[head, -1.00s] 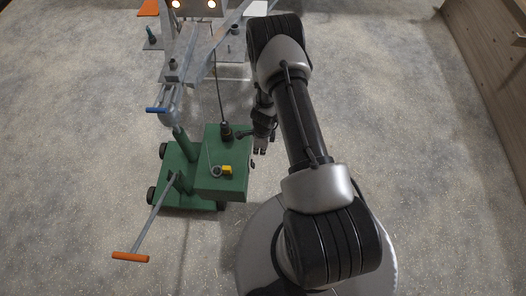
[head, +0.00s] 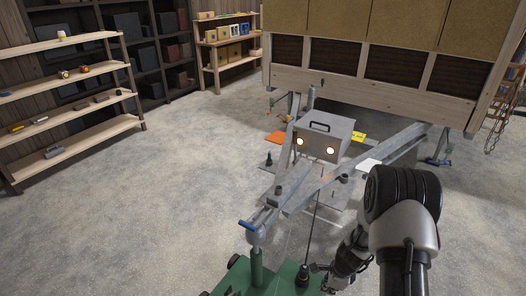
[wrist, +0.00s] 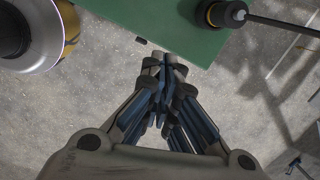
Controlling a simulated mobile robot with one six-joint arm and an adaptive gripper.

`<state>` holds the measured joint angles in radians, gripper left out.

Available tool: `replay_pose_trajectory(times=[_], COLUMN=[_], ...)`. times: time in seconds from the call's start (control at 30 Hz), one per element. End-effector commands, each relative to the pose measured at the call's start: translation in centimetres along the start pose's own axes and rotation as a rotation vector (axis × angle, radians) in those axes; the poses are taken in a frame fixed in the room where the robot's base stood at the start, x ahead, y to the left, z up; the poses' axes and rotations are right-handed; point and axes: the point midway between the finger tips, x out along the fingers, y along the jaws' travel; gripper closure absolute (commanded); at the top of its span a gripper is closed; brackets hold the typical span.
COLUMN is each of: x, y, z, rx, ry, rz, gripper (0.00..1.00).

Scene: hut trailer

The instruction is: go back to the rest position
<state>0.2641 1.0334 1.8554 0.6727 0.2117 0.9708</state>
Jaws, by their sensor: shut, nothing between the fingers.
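My gripper (wrist: 165,62) shows in the wrist view with its fingers together and nothing between them. Its tips are beside the edge of a green cart top (wrist: 150,22), over the concrete floor. The green cart (head: 262,280) is partly in view at the bottom, just left of my wrist.
A black fitting with a rod (wrist: 228,14) stands on the cart top close to my gripper. A trailer drawbar (head: 320,185) with a grey box (head: 325,137) lies ahead. Shelves (head: 60,95) stand at the left. The floor (head: 130,215) at left is clear.

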Motion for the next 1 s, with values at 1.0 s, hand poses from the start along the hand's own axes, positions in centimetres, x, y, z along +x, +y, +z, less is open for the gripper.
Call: replay_pose_trajectory(times=[1.0], x=[-42.0], y=[17.5], z=[9.0], rx=[-1.660], ry=[0.178], rz=[-0.220], gripper=[1.00])
